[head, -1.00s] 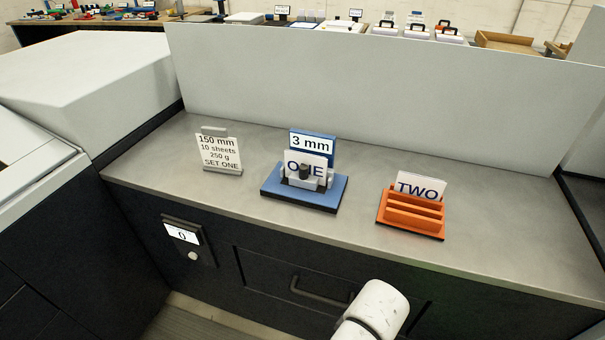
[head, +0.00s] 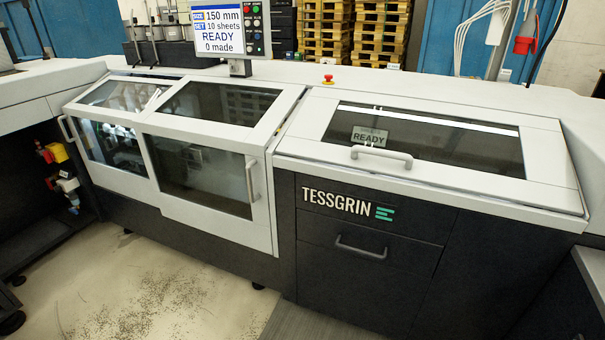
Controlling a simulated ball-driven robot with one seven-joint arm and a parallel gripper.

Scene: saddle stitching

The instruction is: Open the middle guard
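The machine front shows three guard sections side by side in the head view. The middle guard (head: 152,205) is a light grey framed panel with a dark window and a sloped upper window. It looks closed. Its upright grey handle (head: 252,180) is on its right edge. The left guard (head: 112,172) adjoins it and looks closed, with a handle (head: 68,130) at its left edge. The right guard (head: 450,176) is a flatter lid with a dark window and a front handle (head: 382,156), also down. My gripper is not in view.
A screen (head: 217,31) above the machine reads 150 mm, 10 sheets, READY, 0 made. A red stop button (head: 328,79) sits on the top behind the guards. A dark drawer (head: 365,245) is below the right guard.

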